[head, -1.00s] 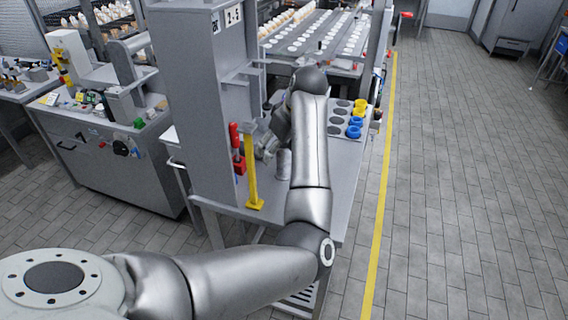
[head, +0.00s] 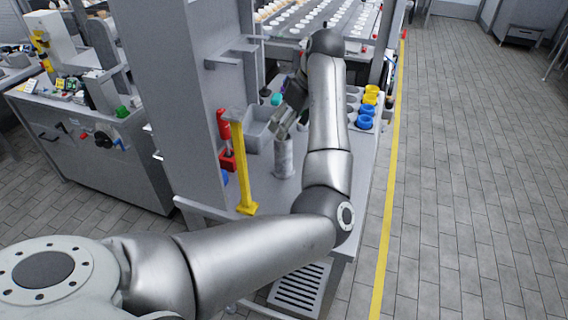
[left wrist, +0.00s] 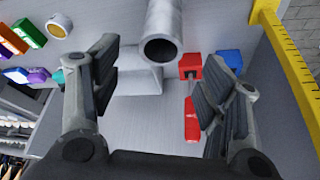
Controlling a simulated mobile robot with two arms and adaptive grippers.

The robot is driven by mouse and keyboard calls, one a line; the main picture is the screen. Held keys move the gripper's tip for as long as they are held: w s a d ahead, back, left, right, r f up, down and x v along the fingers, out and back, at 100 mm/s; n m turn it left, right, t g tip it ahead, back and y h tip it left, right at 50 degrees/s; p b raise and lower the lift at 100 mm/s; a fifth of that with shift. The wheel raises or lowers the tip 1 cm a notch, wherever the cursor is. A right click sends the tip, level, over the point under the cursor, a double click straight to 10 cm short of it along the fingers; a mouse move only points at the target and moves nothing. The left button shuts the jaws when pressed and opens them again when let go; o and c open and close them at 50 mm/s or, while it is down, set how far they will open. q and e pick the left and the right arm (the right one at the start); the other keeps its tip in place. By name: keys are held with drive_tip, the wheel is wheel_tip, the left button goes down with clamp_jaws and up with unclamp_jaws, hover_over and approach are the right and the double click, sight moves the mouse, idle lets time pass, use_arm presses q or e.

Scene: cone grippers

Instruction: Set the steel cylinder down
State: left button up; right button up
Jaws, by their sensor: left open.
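The steel cylinder (head: 284,158) stands upright on the grey bench in the head view, with its lower end at the bench top. In the left wrist view the cylinder (left wrist: 160,22) shows its round hollow end toward the camera, at the top of the picture. My left gripper (head: 289,118) is just behind and above the cylinder in the head view, partly hidden by my forearm. In the left wrist view its two fingers (left wrist: 152,62) are spread wide, with clear space between the fingers and the cylinder. My right gripper is not in view.
A yellow post (head: 240,170) and a red clamp (head: 224,135) stand left of the cylinder. A grey bin (head: 258,132) is behind it. Blue rings (head: 364,116) and yellow rings (head: 370,95) sit right of my forearm. Bare bench lies around the cylinder's base.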

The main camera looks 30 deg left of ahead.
sight(280, 147)
use_arm(q)
drive_tip(key=p+x, duration=0.1)
drive_tip(key=x, duration=0.6)
drive_tip(key=p+x, duration=0.1)
drive_tip(key=x, duration=0.2)
drive_tip(key=shift+d+f, duration=0.15)
drive_tip(key=shift+f, duration=0.65)
clamp_jaws()
drive_tip(key=shift+r, duration=0.15)
